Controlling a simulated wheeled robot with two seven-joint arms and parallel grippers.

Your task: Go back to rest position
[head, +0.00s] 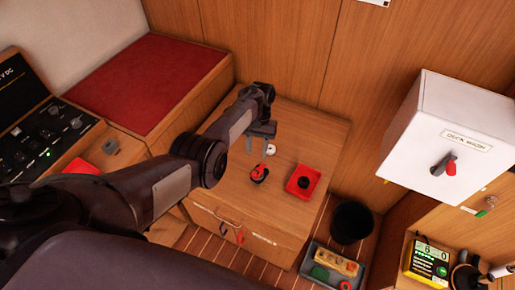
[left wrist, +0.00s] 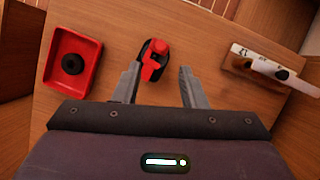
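My left gripper (head: 260,143) is over the wooden cabinet top (head: 320,140), with its arm reaching in from the left. In the left wrist view its two fingers (left wrist: 158,88) are spread apart with nothing held between them. A red and black object (head: 259,173) sits on the cabinet top close to the gripper. In the left wrist view this object (left wrist: 153,60) shows beyond the fingertips, clear of both. My right gripper is in neither view.
A red tray (head: 315,184) with a dark round piece stands right of the object. A small white item (head: 270,149) is near the fingers. A white box (head: 455,110) with a red-handled switch is at right. A black bin (head: 351,222) and grey crate (head: 313,262) are below.

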